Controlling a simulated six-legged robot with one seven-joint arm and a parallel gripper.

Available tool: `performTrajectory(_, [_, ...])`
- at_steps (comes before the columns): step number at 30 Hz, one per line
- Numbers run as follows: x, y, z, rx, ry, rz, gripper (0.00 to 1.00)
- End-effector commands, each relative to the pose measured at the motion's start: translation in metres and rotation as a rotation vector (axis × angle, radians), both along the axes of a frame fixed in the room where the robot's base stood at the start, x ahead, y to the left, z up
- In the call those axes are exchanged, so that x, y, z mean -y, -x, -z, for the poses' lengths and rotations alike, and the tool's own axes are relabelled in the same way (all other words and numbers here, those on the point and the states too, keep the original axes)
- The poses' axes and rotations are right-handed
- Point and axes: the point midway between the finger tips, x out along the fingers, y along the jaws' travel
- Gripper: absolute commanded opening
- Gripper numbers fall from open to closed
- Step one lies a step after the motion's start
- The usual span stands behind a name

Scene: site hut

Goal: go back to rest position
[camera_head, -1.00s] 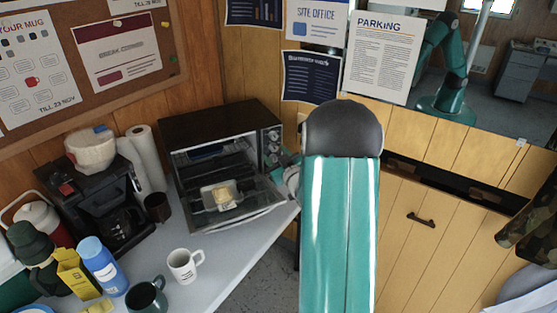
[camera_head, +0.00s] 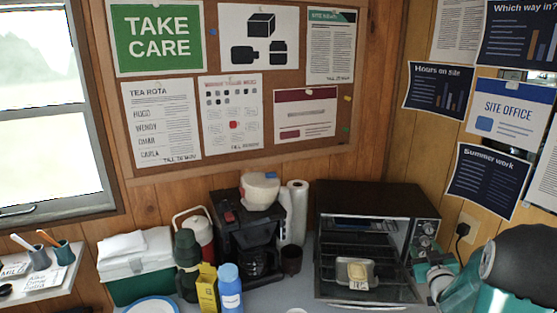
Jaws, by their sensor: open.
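My arm comes in at the lower right of the head view, with a large dark grey joint and teal links. My gripper (camera_head: 436,278) shows partly, small and grey, beside the right side of the toaster oven (camera_head: 375,200), by its control knobs. I take it as open, and I see nothing held in it. Its fingertips are hard to make out. The oven's door (camera_head: 385,292) is folded down. A small dish with yellowish food and a white label (camera_head: 356,272) sits inside at the oven's front.
A coffee maker (camera_head: 245,235), paper towel roll (camera_head: 295,212) and dark mug (camera_head: 291,260) stand left of the oven. A blue bottle (camera_head: 230,288), yellow box (camera_head: 207,287), green flask (camera_head: 187,262) and cool box (camera_head: 138,275) crowd the counter further left. A wall socket (camera_head: 466,228) is at right.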

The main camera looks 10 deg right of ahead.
Motion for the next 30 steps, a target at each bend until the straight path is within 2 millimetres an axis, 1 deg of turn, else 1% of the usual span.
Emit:
performTrajectory(1, [-0.012, -0.003, -0.012, -0.022, 0.001, 0.001, 0.48])
performTrajectory(3, [-0.027, -0.004, -0.027, -0.072, -0.004, 0.014, 0.48])
performTrajectory(5, [-0.043, -0.003, -0.040, -0.121, -0.011, 0.027, 0.48])
performTrajectory(6, [-0.055, 0.000, -0.049, -0.154, -0.019, 0.035, 0.48])
performTrajectory(8, [-0.072, 0.005, -0.060, -0.202, -0.032, 0.048, 0.48])
performTrajectory(11, [-0.102, 0.019, -0.076, -0.284, -0.060, 0.065, 0.48])
performTrajectory(12, [-0.114, 0.027, -0.082, -0.317, -0.072, 0.070, 0.48])
performTrajectory(14, [-0.132, 0.040, -0.090, -0.365, -0.092, 0.077, 0.48])
performTrajectory(17, [-0.164, 0.064, -0.100, -0.445, -0.129, 0.082, 0.48])
performTrajectory(20, [-0.195, 0.094, -0.107, -0.529, -0.170, 0.080, 0.48])
performTrajectory(23, [-0.227, 0.129, -0.112, -0.614, -0.210, 0.068, 0.48])
performTrajectory(24, [-0.239, 0.143, -0.113, -0.649, -0.227, 0.061, 0.48])
performTrajectory(26, [-0.257, 0.167, -0.113, -0.703, -0.252, 0.048, 0.48])
performTrajectory(27, [-0.268, 0.183, -0.113, -0.741, -0.267, 0.037, 0.48])
performTrajectory(29, [-0.285, 0.208, -0.112, -0.797, -0.290, 0.017, 0.48])
performTrajectory(30, [-0.296, 0.225, -0.110, -0.834, -0.304, 0.005, 0.48])
